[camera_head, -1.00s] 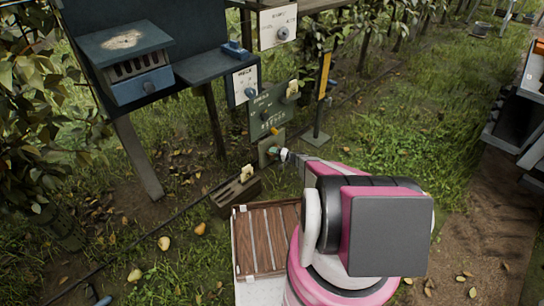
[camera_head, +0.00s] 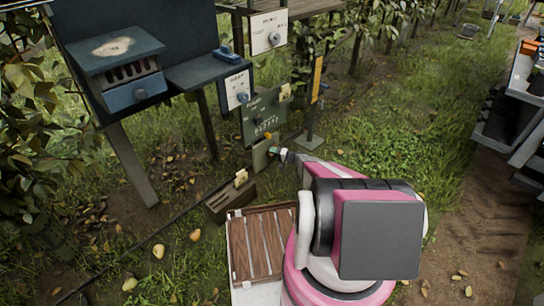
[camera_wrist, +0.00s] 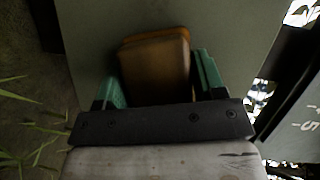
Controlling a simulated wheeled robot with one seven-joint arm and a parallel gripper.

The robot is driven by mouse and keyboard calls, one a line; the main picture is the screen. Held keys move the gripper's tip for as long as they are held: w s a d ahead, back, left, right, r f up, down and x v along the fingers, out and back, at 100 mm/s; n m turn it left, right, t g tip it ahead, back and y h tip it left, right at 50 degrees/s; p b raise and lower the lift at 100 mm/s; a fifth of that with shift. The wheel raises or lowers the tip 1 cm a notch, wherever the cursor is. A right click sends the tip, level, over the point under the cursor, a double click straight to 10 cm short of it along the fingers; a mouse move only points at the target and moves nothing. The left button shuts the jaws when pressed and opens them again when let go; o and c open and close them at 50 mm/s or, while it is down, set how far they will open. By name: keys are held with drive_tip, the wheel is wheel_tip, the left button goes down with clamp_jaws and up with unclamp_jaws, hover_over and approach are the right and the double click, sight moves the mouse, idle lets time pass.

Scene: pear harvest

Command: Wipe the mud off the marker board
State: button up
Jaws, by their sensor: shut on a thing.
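My gripper (camera_head: 281,153) is low in front of a small olive-green board (camera_head: 262,154) in the head view. In the wrist view its green fingers (camera_wrist: 158,80) are shut on a brown-orange block (camera_wrist: 155,72), which looks like a sponge. The block lies over a plain grey-green panel (camera_wrist: 215,30); I cannot tell whether it touches. A larger green board (camera_head: 257,118) with a dial and pale markings stands just above and behind. No clear mud shows on the panel; the block and fingers hide part of it.
A slatted wooden crate (camera_head: 262,246) and a slotted wooden box (camera_head: 231,200) stand below. A blue box (camera_head: 134,94) with a pale stain on its lid is at upper left. Fallen pears (camera_head: 158,250) lie on the grass.

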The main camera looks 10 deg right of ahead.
drive_tip(key=shift+w+d, duration=0.85)
drive_tip(key=shift+d, duration=0.25)
drive_tip(key=shift+s+a, duration=0.1)
drive_tip(key=shift+s, duration=0.05)
drive_tip(key=shift+s+a, duration=1.3)
drive_tip(key=shift+a, duration=0.15)
drive_tip(key=shift+s+a, duration=0.7)
drive_tip(key=shift+a, duration=0.45)
drive_tip(key=shift+s+a, duration=0.65)
drive_tip(key=shift+a, duration=0.5)
drive_tip(key=shift+s+a, duration=0.7)
drive_tip(key=shift+a, duration=0.45)
approach(259, 160)
drive_tip(key=shift+s+a+f, duration=0.1)
drive_tip(key=shift+s+a, duration=0.25)
drive_tip(key=shift+a, duration=0.25)
drive_tip(key=shift+s+a+f, duration=0.1)
drive_tip(key=shift+s+a, duration=0.25)
drive_tip(key=shift+a, duration=0.25)
